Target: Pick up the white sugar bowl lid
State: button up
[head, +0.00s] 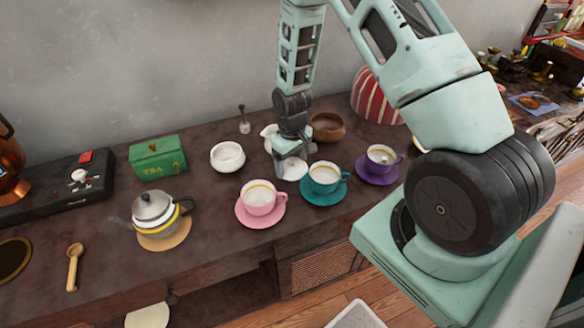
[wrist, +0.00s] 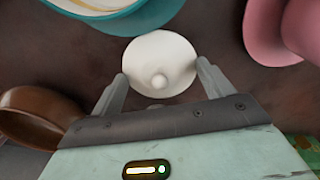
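The white sugar bowl lid (head: 294,170) lies on the dark table between the pink cup and the teal cup. In the wrist view the lid (wrist: 158,52) is a round white disc with a small knob. My gripper (head: 290,162) is directly over it, pointing down. In the wrist view my gripper (wrist: 162,80) is open, with one finger to each side of the lid's near part. No grip on the lid shows; the remaining height above the table is hard to tell. The open white sugar bowl (head: 227,157) stands to the left.
The pink cup (head: 259,198) and teal cup (head: 325,178) stand close on either side. A brown bowl (head: 328,126) and a white jug (head: 268,133) are behind my gripper. A purple cup (head: 381,156), green tea tin (head: 158,157) and teapot (head: 155,210) are farther off.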

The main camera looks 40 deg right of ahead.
jog(key=shift+s, duration=0.1)
jog(key=c, duration=0.7)
jog(key=shift+s+f, duration=0.1)
